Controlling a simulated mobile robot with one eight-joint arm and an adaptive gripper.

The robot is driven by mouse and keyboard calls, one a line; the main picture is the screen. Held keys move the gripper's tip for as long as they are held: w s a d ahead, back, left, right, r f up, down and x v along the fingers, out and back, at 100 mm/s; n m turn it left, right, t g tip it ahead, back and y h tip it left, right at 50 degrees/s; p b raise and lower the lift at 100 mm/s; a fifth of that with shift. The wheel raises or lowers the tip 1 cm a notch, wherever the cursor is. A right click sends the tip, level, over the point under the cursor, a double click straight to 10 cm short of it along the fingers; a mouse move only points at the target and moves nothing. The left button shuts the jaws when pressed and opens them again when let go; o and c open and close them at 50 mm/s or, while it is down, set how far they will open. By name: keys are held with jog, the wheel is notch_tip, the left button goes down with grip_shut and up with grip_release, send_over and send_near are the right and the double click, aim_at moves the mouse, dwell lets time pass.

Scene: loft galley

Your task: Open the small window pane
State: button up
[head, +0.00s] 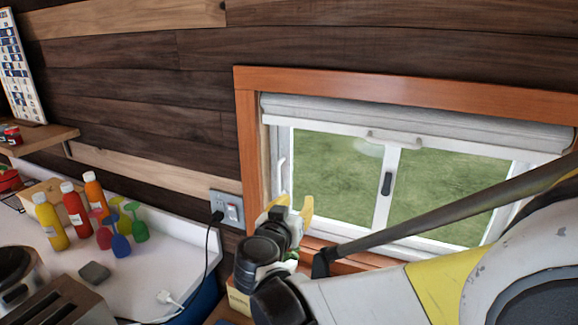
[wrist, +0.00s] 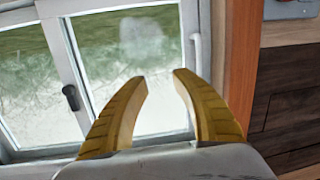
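A white-framed window with two panes sits in an orange-brown wooden surround. The left pane (head: 335,180) and right pane (head: 445,190) look flush with the frame. A black latch (head: 387,183) is on the middle bar; it also shows in the wrist view (wrist: 70,97). A slim white handle (head: 281,174) is on the left side of the frame; it shows at the right in the wrist view (wrist: 197,53). My gripper (head: 294,206) is in front of the window's lower left corner. Its yellow fingers (wrist: 160,76) are apart, with nothing between them.
A rolled white blind (head: 420,118) spans the window's top. A wall socket (head: 227,208) with a plugged black cord is left of the window.

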jog(key=t+y, duration=0.1)
jog(key=t, duration=0.1)
send_near(278, 178)
jog(key=w, duration=0.3)
jog(key=w+d, duration=0.1)
jog(key=w, duration=0.6)
jog(key=shift+w+d+r, duration=0.1)
jog(key=shift+w+d, duration=0.1)
jog(key=shift+w, duration=0.05)
grip_shut()
